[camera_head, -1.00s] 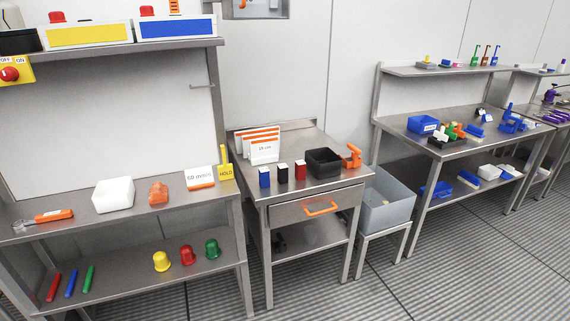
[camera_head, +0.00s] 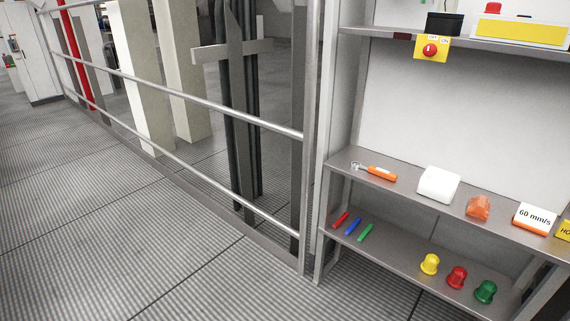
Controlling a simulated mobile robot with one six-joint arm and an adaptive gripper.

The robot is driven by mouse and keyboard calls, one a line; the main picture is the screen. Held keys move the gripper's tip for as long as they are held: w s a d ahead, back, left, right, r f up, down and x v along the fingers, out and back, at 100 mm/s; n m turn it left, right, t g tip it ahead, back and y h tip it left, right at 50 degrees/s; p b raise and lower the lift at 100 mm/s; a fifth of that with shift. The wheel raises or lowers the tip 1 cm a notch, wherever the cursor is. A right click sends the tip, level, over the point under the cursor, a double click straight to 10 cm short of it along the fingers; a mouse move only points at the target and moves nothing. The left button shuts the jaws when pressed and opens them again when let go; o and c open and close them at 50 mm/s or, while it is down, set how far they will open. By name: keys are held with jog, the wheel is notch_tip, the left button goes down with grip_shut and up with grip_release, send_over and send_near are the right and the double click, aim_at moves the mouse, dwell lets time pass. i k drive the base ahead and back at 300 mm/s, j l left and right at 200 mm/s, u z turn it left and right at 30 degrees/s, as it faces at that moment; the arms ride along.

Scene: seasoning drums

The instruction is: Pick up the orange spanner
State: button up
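An orange spanner (camera_head: 381,174) with a grey metal head lies flat on the left end of the middle metal shelf (camera_head: 408,194) of a workbench at the right of the head view. Its head points left and its orange handle points right. It lies to the left of a white block-like container (camera_head: 438,184) and is apart from it. My gripper is not in view.
An orange lump (camera_head: 478,207) and a "60 mm/s" sign (camera_head: 535,217) stand further right on that shelf. Below are red, blue and green sticks (camera_head: 352,226) and coloured caps (camera_head: 457,276). Metal railings (camera_head: 190,98) run left of the bench. The grated floor (camera_head: 120,230) in front is clear.

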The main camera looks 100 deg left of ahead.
aim_at(379, 172)
jog(key=u, duration=5.35)
jog(key=z, duration=2.6)
jog(key=i+j+z, duration=0.15)
jog(key=i, duration=0.4)
